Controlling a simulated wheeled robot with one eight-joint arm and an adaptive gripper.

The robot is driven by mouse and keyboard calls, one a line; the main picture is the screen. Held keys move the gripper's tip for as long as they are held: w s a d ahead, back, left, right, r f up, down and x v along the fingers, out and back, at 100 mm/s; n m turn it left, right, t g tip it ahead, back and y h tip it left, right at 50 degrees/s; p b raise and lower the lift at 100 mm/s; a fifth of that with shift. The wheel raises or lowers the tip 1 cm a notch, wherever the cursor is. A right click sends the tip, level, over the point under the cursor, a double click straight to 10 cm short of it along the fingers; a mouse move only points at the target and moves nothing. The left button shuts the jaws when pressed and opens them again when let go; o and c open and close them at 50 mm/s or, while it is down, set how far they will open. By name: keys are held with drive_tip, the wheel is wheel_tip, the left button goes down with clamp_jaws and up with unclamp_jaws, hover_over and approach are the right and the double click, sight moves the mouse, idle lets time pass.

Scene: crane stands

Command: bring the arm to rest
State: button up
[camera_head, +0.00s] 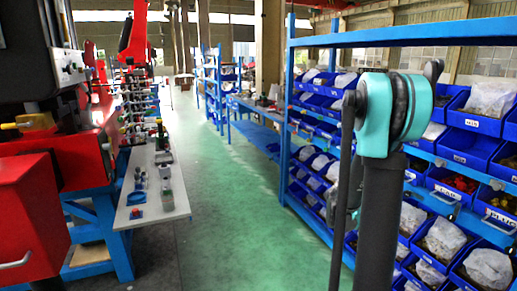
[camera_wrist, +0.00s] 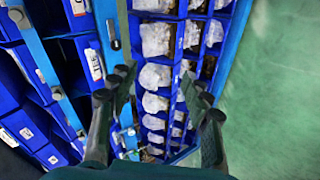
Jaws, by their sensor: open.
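My arm (camera_head: 392,115) stands in front of the bin rack in the head view, a dark column with a teal joint at its top. My gripper is not clearly seen in the head view. In the wrist view my gripper (camera_wrist: 157,92) has its two dark fingers spread apart, with nothing between them. Beyond the fingers are blue bins with clear plastic bags.
A blue rack (camera_head: 287,120) with several blue bins (camera_head: 467,145) fills the right side, close to my arm. A green floor aisle (camera_head: 228,215) runs clear through the middle. A white workbench (camera_head: 150,200) and red machines (camera_head: 30,220) stand on the left.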

drive_tip(key=s+a+f+m+y, duration=0.1)
drive_tip(key=s+a+y, duration=0.4)
drive_tip(key=s+a, duration=0.7)
drive_tip(key=s+a+f+m+g+y, duration=0.1)
drive_tip(key=s+a+f+y, duration=0.3)
drive_tip(key=s+a, duration=0.8)
drive_tip(key=shift+s+a+f+m+y, duration=0.4)
drive_tip(key=shift+a+y, duration=0.2)
drive_tip(key=shift+a, duration=0.4)
drive_tip(key=shift+w, duration=0.1)
